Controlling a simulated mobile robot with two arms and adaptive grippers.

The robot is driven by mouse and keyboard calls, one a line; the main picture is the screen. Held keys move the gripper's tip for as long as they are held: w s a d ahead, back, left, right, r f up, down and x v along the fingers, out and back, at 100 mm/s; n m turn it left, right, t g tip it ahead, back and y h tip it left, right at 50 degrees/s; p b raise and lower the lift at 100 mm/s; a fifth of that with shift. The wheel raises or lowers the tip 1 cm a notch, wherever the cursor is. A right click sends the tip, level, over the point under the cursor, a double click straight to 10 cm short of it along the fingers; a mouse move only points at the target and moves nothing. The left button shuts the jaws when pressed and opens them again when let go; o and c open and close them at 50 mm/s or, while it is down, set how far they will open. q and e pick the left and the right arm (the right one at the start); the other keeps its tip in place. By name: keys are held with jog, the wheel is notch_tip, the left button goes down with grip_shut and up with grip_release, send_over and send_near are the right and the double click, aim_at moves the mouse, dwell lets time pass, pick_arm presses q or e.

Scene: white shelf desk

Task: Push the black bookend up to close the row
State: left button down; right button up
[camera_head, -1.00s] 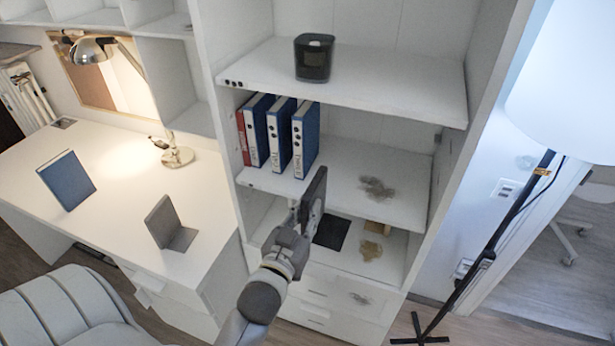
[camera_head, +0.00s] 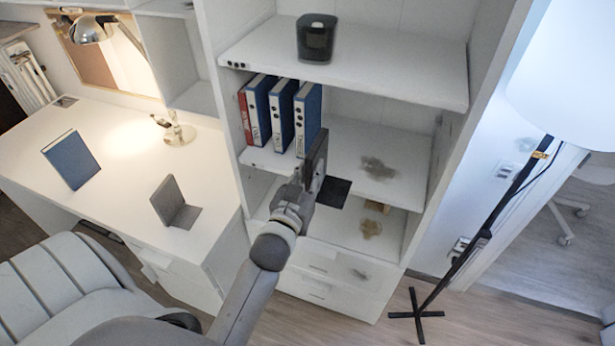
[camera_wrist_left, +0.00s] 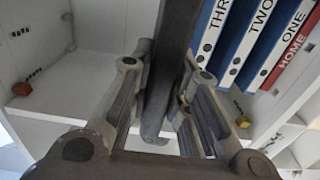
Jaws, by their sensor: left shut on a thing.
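My left gripper (camera_head: 305,182) is shut on the black bookend (camera_head: 317,158), whose dark plate stands upright at the front of the middle shelf. The bookend's flat base (camera_head: 334,191) points right, over the shelf's front edge; I cannot tell whether it rests there. The row has a red binder (camera_head: 244,118) at the left, then blue binders ending at the rightmost one (camera_head: 307,118). In the left wrist view the bookend (camera_wrist_left: 180,30) runs between the fingers, with the nearest blue binder (camera_wrist_left: 210,40) to its right. The binders look upright.
The middle shelf (camera_head: 400,150) is free right of the row, apart from a brownish patch (camera_head: 377,168). A black box (camera_head: 315,37) stands on the shelf above. A grey bookend (camera_head: 172,203) and blue book (camera_head: 71,160) stand on the desk at left.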

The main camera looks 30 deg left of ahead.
pick_arm(q)
jog(key=x, duration=0.3)
jog(key=shift+w+r, duration=0.1)
jog(key=shift+w, duration=0.25)
jog(key=b+x, duration=0.1)
jog(key=x, duration=0.4)
jog(key=b+x, duration=0.1)
jog(key=x, duration=0.3)
jog(key=shift+w, duration=0.1)
jog(key=shift+w+a+f+b, duration=0.15)
jog(key=shift+w+f+b, duration=0.2)
jog(key=shift+w+b, duration=0.3)
jog(key=shift+w+a+f+b, duration=0.15)
jog(key=shift+w+f+b, duration=0.3)
jog(key=shift+w, duration=0.4)
jog(key=shift+w+a+f+b, duration=0.15)
jog(key=shift+w+f+b, duration=0.1)
jog(key=shift+w+b, duration=0.45)
jog(key=shift+w, duration=0.1)
jog(key=c, duration=1.3)
grip_release()
